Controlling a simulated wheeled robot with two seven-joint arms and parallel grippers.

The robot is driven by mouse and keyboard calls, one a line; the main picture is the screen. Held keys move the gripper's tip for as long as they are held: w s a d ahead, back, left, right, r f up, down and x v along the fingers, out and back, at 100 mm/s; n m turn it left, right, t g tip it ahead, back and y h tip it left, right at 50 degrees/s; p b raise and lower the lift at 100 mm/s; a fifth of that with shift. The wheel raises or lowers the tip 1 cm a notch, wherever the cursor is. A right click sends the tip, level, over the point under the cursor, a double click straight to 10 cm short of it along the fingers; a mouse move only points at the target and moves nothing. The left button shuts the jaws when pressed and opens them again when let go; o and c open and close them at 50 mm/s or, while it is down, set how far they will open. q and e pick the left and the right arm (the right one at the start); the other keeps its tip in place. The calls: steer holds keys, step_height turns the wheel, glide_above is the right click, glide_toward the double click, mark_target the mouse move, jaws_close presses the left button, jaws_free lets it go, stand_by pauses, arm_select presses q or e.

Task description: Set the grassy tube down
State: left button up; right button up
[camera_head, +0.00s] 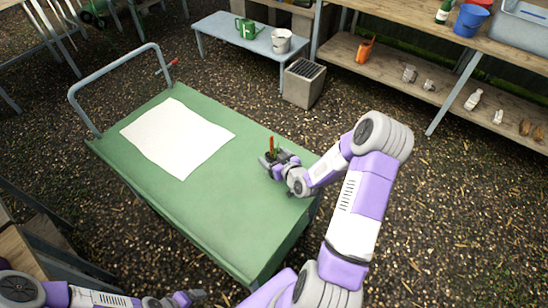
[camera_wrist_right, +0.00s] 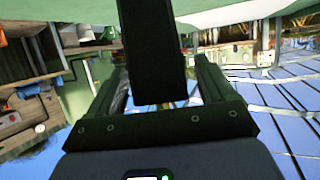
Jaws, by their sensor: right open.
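The grassy tube (camera_head: 273,146) shows as a small, slim upright shape with red-orange and green on it, at the right part of the green cart top. My right gripper (camera_head: 275,158) is around its lower part, low over the cart, with jaws open. In the right wrist view a dark bar (camera_wrist_right: 154,50) stands between the two spread fingers; I cannot tell for sure that it is the tube. The tube's base is hidden by the gripper. My left gripper (camera_head: 183,298) is at the bottom edge, away from the cart top, and too small to read.
A white sheet (camera_head: 178,136) lies on the green cart (camera_head: 215,218), which has a grey handle (camera_head: 113,75). The cart top between sheet and front edge is clear. A grey block (camera_head: 303,84), a bench (camera_head: 229,35) and wooden shelves (camera_head: 391,70) stand beyond.

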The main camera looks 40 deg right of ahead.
steer(key=p+v, duration=0.5)
steer(key=v, duration=0.7)
steer(key=shift+r, duration=0.1)
